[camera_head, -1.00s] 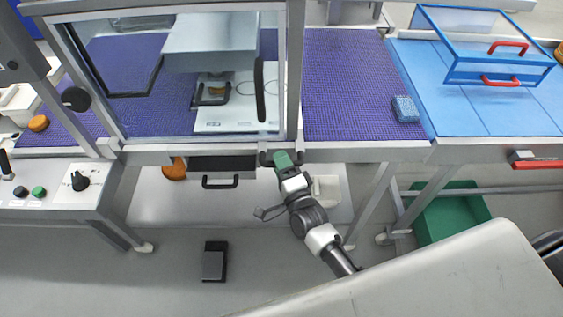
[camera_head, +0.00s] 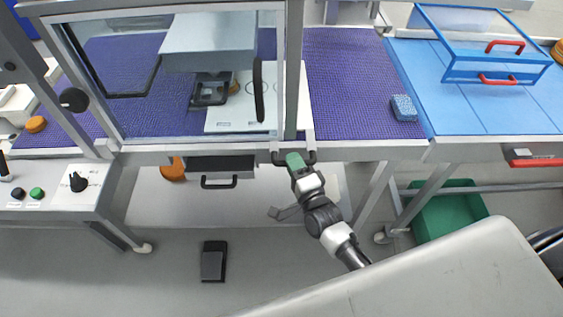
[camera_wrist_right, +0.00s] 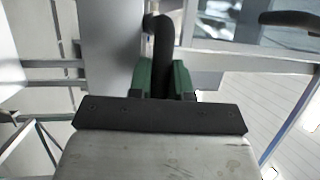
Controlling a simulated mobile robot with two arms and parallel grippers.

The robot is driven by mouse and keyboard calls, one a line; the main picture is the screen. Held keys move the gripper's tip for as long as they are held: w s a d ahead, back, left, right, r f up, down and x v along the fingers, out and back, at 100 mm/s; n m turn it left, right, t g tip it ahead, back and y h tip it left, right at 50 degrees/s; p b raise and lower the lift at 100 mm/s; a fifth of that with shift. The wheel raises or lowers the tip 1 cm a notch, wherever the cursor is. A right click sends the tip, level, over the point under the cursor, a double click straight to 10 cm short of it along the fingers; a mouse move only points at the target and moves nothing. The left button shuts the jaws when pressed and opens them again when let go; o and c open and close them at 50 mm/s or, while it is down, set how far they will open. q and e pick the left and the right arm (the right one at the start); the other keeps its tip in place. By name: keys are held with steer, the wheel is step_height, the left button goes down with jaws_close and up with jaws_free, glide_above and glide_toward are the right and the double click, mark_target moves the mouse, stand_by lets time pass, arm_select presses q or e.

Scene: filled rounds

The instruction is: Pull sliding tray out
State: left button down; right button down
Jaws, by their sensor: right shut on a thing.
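The sliding tray (camera_head: 240,114) is a white plate on the purple mat behind the clear guard. Its right end shows past the guard's right post. Its dark handle (camera_head: 311,157) stands at the front rail on two pale arms. My right gripper (camera_head: 294,160) has green fingers and is shut on this handle. In the right wrist view, the black handle bar (camera_wrist_right: 163,45) stands between my green fingers (camera_wrist_right: 163,76). My left gripper is not in view.
A black frame-shaped fixture (camera_head: 210,90) is at the tray's left part, under a grey housing (camera_head: 208,45). A blue sponge (camera_head: 403,108) lies on the purple mat to the right. A drawer with a black handle (camera_head: 219,183) is below the rail, left of my gripper.

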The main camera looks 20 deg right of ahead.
steer(key=s+d+b, duration=0.1)
steer(key=s+d, duration=0.2)
steer(key=d, duration=0.9)
steer(key=s+d+b, duration=0.1)
steer(key=s+d, duration=0.2)
steer(key=d, duration=0.8)
steer(key=shift+s+d+b, duration=0.4)
steer(key=c, duration=1.4)
jaws_free()
steer(key=shift+d, duration=0.1)
steer(key=o, duration=0.3)
steer(key=shift+s+d, duration=0.1)
steer(key=shift+d, duration=0.05)
steer(key=shift+o, duration=0.2)
steer(key=shift+s, duration=0.1)
